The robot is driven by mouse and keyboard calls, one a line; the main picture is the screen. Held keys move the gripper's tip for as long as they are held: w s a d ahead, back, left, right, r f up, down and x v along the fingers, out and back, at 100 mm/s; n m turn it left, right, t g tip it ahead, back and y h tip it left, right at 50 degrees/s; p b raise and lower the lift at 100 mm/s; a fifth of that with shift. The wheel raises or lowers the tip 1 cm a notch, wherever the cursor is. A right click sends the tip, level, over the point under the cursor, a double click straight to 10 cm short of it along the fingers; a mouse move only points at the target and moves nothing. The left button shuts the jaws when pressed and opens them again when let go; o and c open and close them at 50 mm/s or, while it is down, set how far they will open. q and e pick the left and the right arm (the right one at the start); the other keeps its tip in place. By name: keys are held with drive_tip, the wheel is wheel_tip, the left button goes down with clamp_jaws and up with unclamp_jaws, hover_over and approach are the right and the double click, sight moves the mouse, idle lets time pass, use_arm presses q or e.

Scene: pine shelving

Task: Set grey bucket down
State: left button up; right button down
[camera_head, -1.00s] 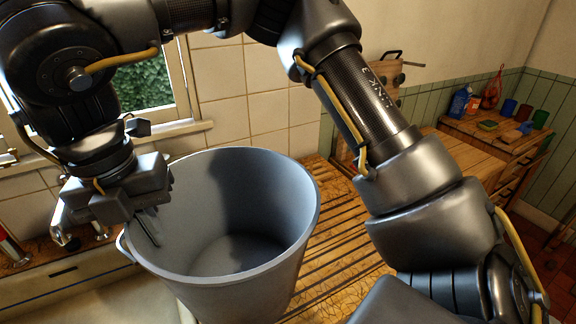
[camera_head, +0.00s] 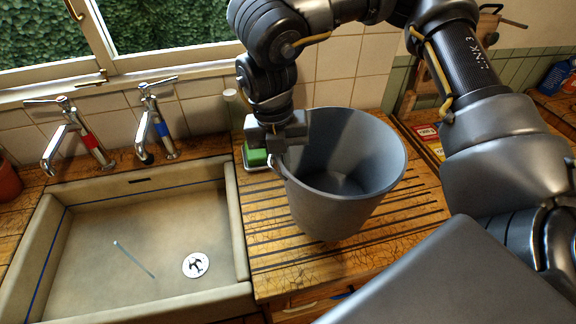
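The grey bucket (camera_head: 332,200) is upright over the ridged wooden drainboard (camera_head: 272,232), right of the sink. Its base looks to be at the board, but I cannot tell whether it touches. My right gripper (camera_head: 279,160), on the arm that comes in from the right, is at the bucket's left rim. It appears shut on the rim; the fingertips are partly hidden. The bucket looks empty inside. My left gripper is not in view.
The sink (camera_head: 130,250) lies left of the drainboard, with two taps (camera_head: 92,145) behind it. A green sponge (camera_head: 256,158) is behind the gripper. A red and yellow packet (camera_head: 428,138) lies right of the bucket. The board's front strip is clear.

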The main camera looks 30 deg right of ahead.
drive_tip(key=shift+d+f, duration=0.3)
drive_tip(key=shift+d+f+p, duration=0.3)
drive_tip(key=shift+f+p, duration=0.05)
drive_tip(key=shift+f, duration=0.15)
drive_tip(key=shift+d+f+p, duration=0.1)
drive_tip(key=shift+f+p, duration=0.35)
drive_tip(key=shift+f, duration=0.5)
drive_tip(key=shift+w+f, duration=0.1)
drive_tip(key=shift+f, duration=0.4)
drive_tip(key=shift+f, duration=0.15)
drive_tip(key=c, duration=1.7)
unclamp_jaws()
